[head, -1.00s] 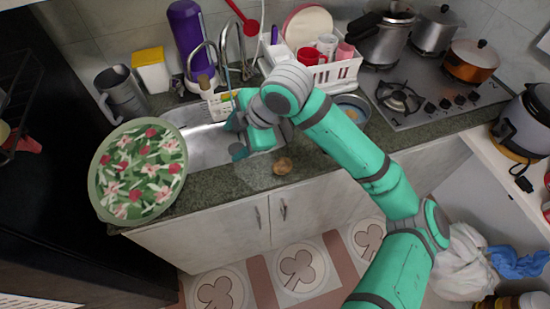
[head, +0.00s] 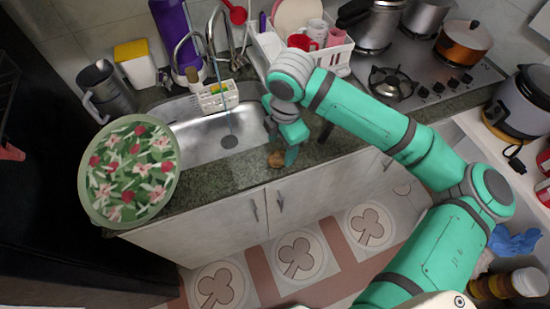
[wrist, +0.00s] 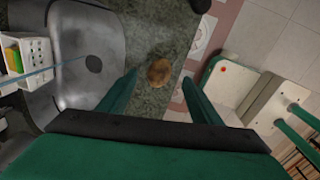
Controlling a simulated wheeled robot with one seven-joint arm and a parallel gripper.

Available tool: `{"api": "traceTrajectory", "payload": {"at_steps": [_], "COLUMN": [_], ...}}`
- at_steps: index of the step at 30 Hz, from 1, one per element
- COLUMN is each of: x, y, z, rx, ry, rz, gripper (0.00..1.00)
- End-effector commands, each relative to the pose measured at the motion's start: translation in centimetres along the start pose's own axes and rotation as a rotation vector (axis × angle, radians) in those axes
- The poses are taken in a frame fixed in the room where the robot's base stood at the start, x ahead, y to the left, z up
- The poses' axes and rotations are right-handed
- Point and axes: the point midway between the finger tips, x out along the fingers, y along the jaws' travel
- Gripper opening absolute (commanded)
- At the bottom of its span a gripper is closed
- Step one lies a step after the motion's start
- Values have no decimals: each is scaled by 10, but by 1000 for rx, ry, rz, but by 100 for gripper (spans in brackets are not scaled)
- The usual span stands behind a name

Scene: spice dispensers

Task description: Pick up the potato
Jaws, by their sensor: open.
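The potato (head: 276,160) is small, round and brown. It lies on the green granite counter (head: 214,180) near its front edge, just right of the sink. My gripper (head: 282,158) is over it in the head view and partly covers it. In the wrist view, the potato (wrist: 159,72) shows just beyond and between my two fingertips (wrist: 158,82), which are apart with nothing between them. I cannot tell the exact height of the fingers above the counter.
The steel sink (head: 190,142) with a white caddy (head: 218,96) is behind and left. A floral tray (head: 130,172) stands at the left. A dish rack (head: 335,58) and stove (head: 440,85) are behind and right. The counter's front edge drops to cabinets.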

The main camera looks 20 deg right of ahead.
Motion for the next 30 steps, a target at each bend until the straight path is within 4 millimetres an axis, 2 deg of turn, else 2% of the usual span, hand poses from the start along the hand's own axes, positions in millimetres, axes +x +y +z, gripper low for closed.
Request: {"api": "traceTrajectory", "payload": {"at_steps": [12, 21, 22, 27, 30], "x": [47, 53, 53, 52, 52], "y": [0, -1, -1, -3, -3], "z": [-9, -7, -6, -2, -3], "rx": [-18, -16, -13, -4, -6], "ry": [3, 2, 2, 1, 2], "rz": [0, 1, 1, 1, 1], "gripper": [58, 58, 56, 15, 13]}}
